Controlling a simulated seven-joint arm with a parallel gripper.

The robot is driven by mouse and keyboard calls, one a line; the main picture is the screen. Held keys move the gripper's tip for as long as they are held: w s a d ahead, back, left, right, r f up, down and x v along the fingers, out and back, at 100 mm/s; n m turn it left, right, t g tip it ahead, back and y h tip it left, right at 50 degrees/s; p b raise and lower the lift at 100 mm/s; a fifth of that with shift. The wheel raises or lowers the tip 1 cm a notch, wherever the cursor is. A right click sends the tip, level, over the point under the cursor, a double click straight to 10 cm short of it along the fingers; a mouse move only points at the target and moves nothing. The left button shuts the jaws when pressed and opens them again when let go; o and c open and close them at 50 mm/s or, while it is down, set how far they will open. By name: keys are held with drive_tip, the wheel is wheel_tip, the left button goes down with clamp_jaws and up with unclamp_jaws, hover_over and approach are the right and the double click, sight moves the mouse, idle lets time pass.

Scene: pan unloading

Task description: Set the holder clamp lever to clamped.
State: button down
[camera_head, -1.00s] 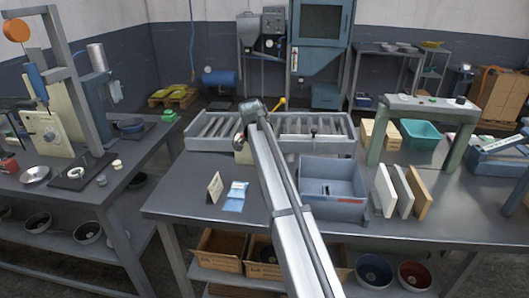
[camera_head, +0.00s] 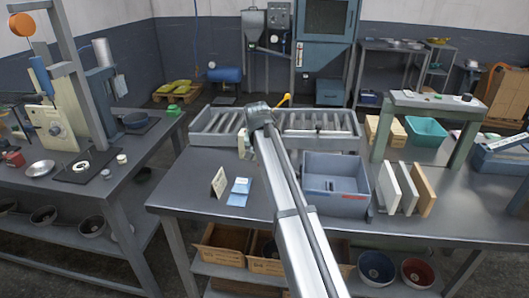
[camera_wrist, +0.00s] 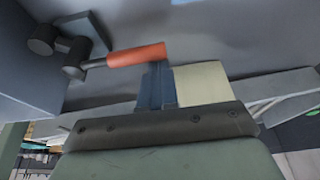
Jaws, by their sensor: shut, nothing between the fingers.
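A lever with an orange-red handle (camera_wrist: 137,55) shows in the wrist view, on a dark round pivot (camera_wrist: 75,58) fixed to a grey surface. The handle points right, nearly level. In the head view my arm hides most of the gripper, and the orange-red handle cannot be made out. A yellow lever (camera_head: 284,98) stands up behind my wrist there; its link to the orange-red one is unclear.
A roller tray (camera_head: 335,126) lies behind my wrist on the grey bench (camera_head: 190,200). A grey-blue bin (camera_head: 340,205), upright boards (camera_head: 409,188) and a small card (camera_head: 218,182) stand nearer. The bench's front left is clear.

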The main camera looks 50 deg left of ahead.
drive_tip(key=s+d+n, duration=0.1)
drive_tip(key=d+n, duration=0.1)
drive_tip(key=n, duration=0.1)
drive_tip(key=shift+s+g+y, duration=0.3)
drive_tip(key=shift+s+g, duration=0.1)
drive_tip(key=d+n, duration=0.1)
drive_tip(key=s+d+n+g, duration=0.1)
drive_tip(key=n, duration=0.1)
drive_tip(key=shift+s+d, duration=0.1)
drive_tip(key=shift+s, duration=0.1)
drive_tip(key=shift+s+d+n+g+y, duration=0.2)
drive_tip(key=shift+d+n+g+y, duration=0.1)
drive_tip(key=shift+d+n, duration=0.6)
drive_tip(key=shift+s+d, duration=0.1)
drive_tip(key=shift+d, duration=0.15)
drive_tip(key=shift+d, duration=0.2)
drive_tip(key=v, duration=1)
drive_tip(key=shift+w+a, duration=0.2)
drive_tip(key=shift+a, duration=0.05)
